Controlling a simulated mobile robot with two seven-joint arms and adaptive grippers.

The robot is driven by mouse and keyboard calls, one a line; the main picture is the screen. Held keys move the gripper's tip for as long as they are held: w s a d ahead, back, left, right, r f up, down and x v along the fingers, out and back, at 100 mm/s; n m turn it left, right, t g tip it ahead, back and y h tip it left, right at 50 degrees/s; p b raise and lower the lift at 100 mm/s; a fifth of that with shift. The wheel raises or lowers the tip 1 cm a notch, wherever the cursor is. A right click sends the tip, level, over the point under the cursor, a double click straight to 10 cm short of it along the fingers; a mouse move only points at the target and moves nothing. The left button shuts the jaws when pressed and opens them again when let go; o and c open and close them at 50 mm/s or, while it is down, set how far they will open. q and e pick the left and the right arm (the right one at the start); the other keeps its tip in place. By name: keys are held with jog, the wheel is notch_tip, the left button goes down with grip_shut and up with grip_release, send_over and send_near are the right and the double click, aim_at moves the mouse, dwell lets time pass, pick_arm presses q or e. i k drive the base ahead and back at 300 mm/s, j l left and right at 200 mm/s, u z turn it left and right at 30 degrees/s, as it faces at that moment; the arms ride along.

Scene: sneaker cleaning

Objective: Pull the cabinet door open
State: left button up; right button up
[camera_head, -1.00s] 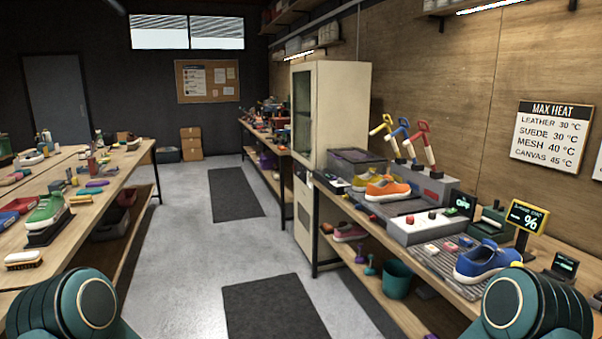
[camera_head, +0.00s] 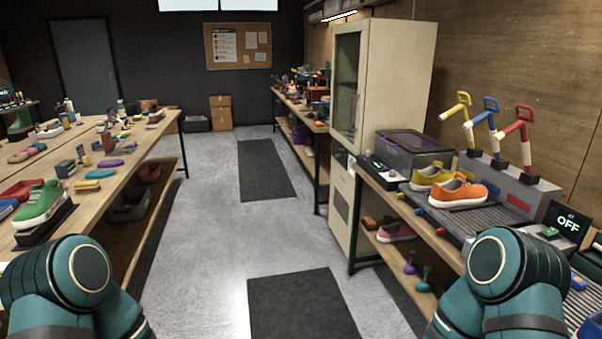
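The tall cream cabinet (camera_head: 392,92) stands against the right wall, beyond the right workbench. Its upper door (camera_head: 348,84) has a dark glass panel, faces the aisle and looks shut. A small handle seems to show on the door, but it is too small to make out well. Below are lower panels, partly hidden by the bench. Only the rounded teal links of my two arms show at the bottom left and bottom right. Both grippers are out of view, well short of the cabinet.
A left table (camera_head: 150,137) with shoes and brushes lines the aisle. The right bench (camera_head: 362,178) holds a lidded bin (camera_head: 412,150), a yellow shoe and an orange sneaker (camera_head: 457,192). Dark mats (camera_head: 300,303) lie on the clear grey floor between.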

aim_at(362, 25)
jog(key=i+z, duration=0.1)
jog(key=i, duration=0.6)
jog(key=i+j+z, duration=0.1)
jog(key=i, duration=0.65)
jog(key=i+j+z, duration=0.2)
jog(key=i+z, duration=0.3)
jog(key=i+j+z, duration=0.35)
jog(key=z, duration=0.15)
